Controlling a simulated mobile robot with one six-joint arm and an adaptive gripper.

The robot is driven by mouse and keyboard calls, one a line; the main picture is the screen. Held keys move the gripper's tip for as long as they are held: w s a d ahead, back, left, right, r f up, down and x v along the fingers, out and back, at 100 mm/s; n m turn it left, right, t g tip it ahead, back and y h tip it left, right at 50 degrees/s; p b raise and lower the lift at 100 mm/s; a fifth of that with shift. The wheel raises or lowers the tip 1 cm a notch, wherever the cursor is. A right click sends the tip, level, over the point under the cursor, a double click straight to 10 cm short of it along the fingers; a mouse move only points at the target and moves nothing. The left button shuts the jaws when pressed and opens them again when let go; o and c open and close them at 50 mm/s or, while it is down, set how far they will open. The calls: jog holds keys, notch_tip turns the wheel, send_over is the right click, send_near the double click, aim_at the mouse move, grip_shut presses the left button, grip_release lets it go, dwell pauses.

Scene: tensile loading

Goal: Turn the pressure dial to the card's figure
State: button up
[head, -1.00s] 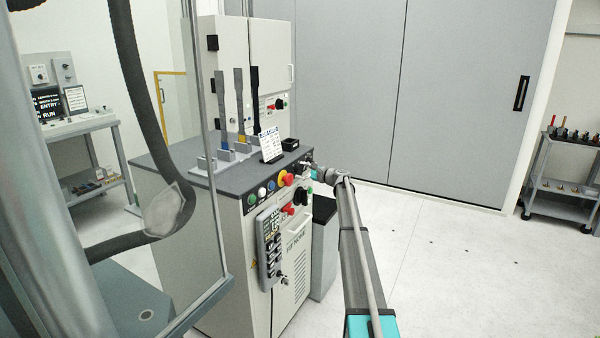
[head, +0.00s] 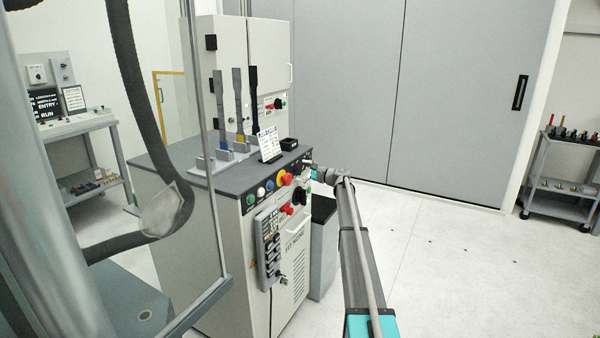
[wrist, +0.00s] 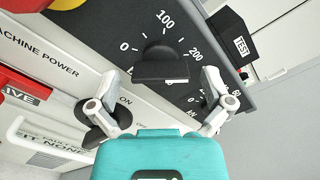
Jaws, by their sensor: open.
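The black dial knob (wrist: 160,66) sits in the wrist view on a dark panel, with a white scale around it reading 0, 100 and 200. Its own name label is not visible. My gripper (wrist: 161,76) is open, with one finger to each side of the knob; I cannot tell whether either finger touches it. In the head view my gripper (head: 312,172) is at the machine's upper front corner, and the dial is hidden there. The white card (head: 269,144) stands tilted on the machine top; its writing is too small to read.
A dark knob (wrist: 100,116) sits beside my left finger, and another scale lies partly behind the right finger. A black box marked TEST (wrist: 237,42) is close on the right. Upright specimens (head: 239,108) stand on the machine top. Open floor (head: 450,265) lies to the right.

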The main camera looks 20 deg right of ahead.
jog(key=v, duration=1.1)
jog(key=shift+s+d, duration=0.2)
jog(key=shift+s, duration=0.05)
jog(key=shift+a, duration=0.1)
jog(key=s+a+f+n+g+h, duration=0.1)
jog(key=s+a+f+n+g, duration=0.25)
jog(key=s+a, duration=0.45)
jog(key=s+a+f+n+g+h, duration=0.1)
jog(key=s+a+f+n+g, duration=0.3)
jog(key=a, duration=0.8)
jog(key=s+a+f+n+g+h, duration=0.1)
jog(key=s+a+f+n+g, duration=0.1)
jog(key=s+a+f, duration=0.65)
jog(key=s+a+n+g+h, duration=0.3)
jog(key=s+a+n, duration=0.2)
jog(key=s+a, duration=0.65)
jog(key=s+f+n+g+h, duration=0.2)
jog(key=s+n+h, duration=0.25)
jog(key=s, duration=1.15)
notch_tip(320, 180, up, 12)
jog(key=p, duration=1.3)
jog(key=shift+r+m, duration=0.2)
jog(key=shift+m, duration=0.1)
